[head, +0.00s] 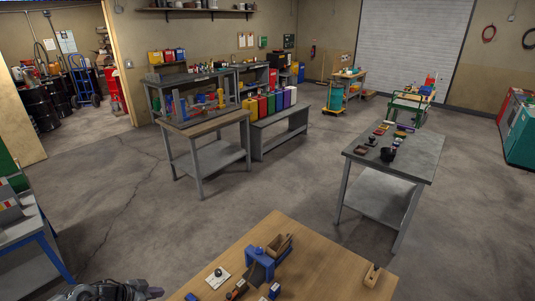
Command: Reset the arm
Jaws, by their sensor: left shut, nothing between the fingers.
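My left gripper (152,293) shows at the bottom left edge of the head view, dark and partly cut off by the frame. It is shut and empty. It is just left of the wooden table (325,257) at the bottom. No right gripper shows in this view. Several dark oil drums (40,105) stand in the side room at the far left, well away from my gripper.
A grey table (405,165) stands at right. A workbench (205,128) and a bench with coloured cans (270,103) stand behind. The concrete floor between is clear.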

